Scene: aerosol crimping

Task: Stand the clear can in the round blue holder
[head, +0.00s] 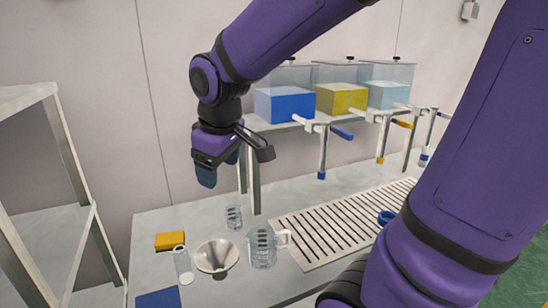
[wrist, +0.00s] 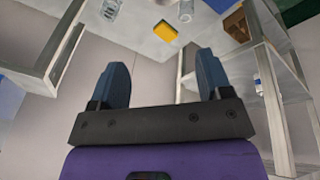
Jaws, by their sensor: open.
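The clear can (head: 183,266), a small see-through cylinder with a pale rim, stands upright on the bench at the front left, between the sponge and the funnel. Its lower part seems to show at the top of the wrist view (wrist: 186,10). The round blue holder (head: 387,217) sits on the slatted grate at the right, partly hidden behind my arm. My gripper (head: 218,168) is open and empty, high above the bench's back left and well apart from the can. Its two blue fingers stand wide apart in the wrist view (wrist: 162,78).
A yellow sponge (head: 170,240), steel funnel (head: 217,258), clear beaker (head: 234,217), clear jug (head: 263,246) and blue mat (head: 158,299) surround the can. A shelf with coloured tanks (head: 341,98) and hanging taps stands behind the slatted grate (head: 325,226). A rack (head: 50,155) stands left.

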